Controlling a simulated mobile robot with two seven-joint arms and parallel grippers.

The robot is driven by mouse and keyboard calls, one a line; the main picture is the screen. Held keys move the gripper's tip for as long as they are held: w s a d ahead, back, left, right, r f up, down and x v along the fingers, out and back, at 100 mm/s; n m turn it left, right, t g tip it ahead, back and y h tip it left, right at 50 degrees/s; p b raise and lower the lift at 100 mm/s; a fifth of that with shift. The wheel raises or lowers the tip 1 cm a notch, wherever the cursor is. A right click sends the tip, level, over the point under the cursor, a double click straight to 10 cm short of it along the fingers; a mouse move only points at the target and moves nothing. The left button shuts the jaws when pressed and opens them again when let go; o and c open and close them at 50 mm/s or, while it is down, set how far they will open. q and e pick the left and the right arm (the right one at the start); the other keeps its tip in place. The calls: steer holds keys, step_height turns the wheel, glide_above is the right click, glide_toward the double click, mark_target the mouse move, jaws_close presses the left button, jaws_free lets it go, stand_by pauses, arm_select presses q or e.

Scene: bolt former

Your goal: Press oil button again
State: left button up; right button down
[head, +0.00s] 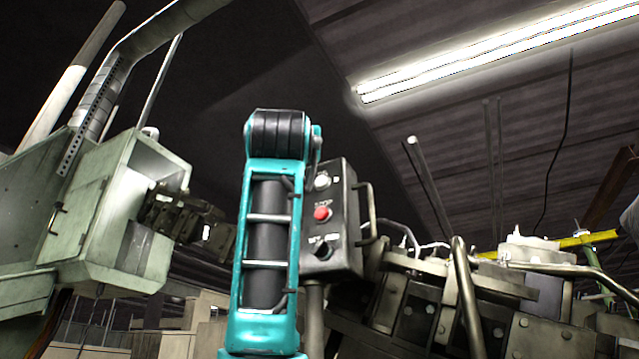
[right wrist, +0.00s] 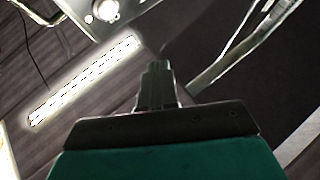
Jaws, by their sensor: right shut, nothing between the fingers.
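A dark control box (head: 342,196) stands just right of centre in the head view. Its face has a pale button (head: 321,181) at the top, a red button (head: 321,213) in the middle and a dark knob (head: 323,250) below. The labels are too small to read, so I cannot tell which is the oil button. In the right wrist view, my right gripper (right wrist: 158,68) is shut and empty. A round pale button (right wrist: 107,9) on a grey panel shows beyond and left of its fingertips, apart from them. My teal arm hides part of the head view; neither gripper shows there.
A handle (head: 369,212) sticks out on the box's right side. Metal machinery (head: 440,300) fills the lower right. A pale green open cabinet (head: 95,220) stands at the left. A metal rail (right wrist: 235,55) crosses the upper right of the wrist view.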

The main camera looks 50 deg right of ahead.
steer(key=shift+w+d, duration=0.4)
steer(key=shift+d, duration=1)
steer(key=shift+w+d, duration=0.45)
steer(key=shift+d, duration=0.9)
steer(key=shift+w+d, duration=0.4)
steer(key=shift+d, duration=1)
steer(key=shift+d, duration=0.1)
steer(key=shift+w+d, duration=0.1)
steer(key=shift+d, duration=0.2)
steer(key=shift+w+d, duration=0.1)
steer(key=shift+d, duration=0.35)
steer(key=shift+a, duration=0.15)
steer(key=shift+s+a, duration=0.25)
steer(key=shift+a, duration=0.45)
steer(key=a, duration=0.2)
steer(key=s+a, duration=0.1)
steer(key=a, duration=0.1)
steer(key=shift+s+a, duration=0.2)
steer(key=shift+a, duration=0.2)
